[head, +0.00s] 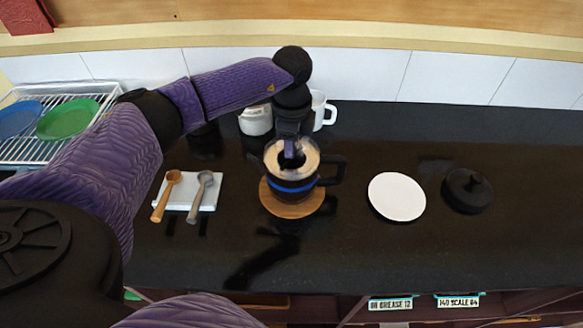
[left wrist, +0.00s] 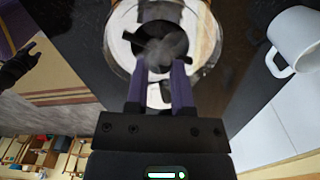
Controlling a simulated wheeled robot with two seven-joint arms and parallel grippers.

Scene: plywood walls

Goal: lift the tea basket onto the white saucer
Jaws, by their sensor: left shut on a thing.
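The glass teapot with a blue band and black handle (head: 293,187) stands on a round wooden coaster (head: 283,208). The tea basket (head: 307,158) shows as a pale round top within the pot's mouth. In the left wrist view its shiny metal rim surrounds a dark opening. My left gripper (head: 292,152) points straight down over the basket's middle and is shut on it; the exact grip point is blurred in the left wrist view (left wrist: 160,72). The white saucer (head: 397,196) lies empty to the right of the pot. A dark claw shape, likely my right gripper (left wrist: 32,55), shows small at the left wrist view's edge.
A black lid (head: 467,190) lies right of the saucer. A white mug (head: 320,111) and a white jar (head: 255,121) stand behind the pot. Two scoops rest on a white tray (head: 208,196) at left. A dish rack (head: 60,150) is far left. The counter between pot and saucer is clear.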

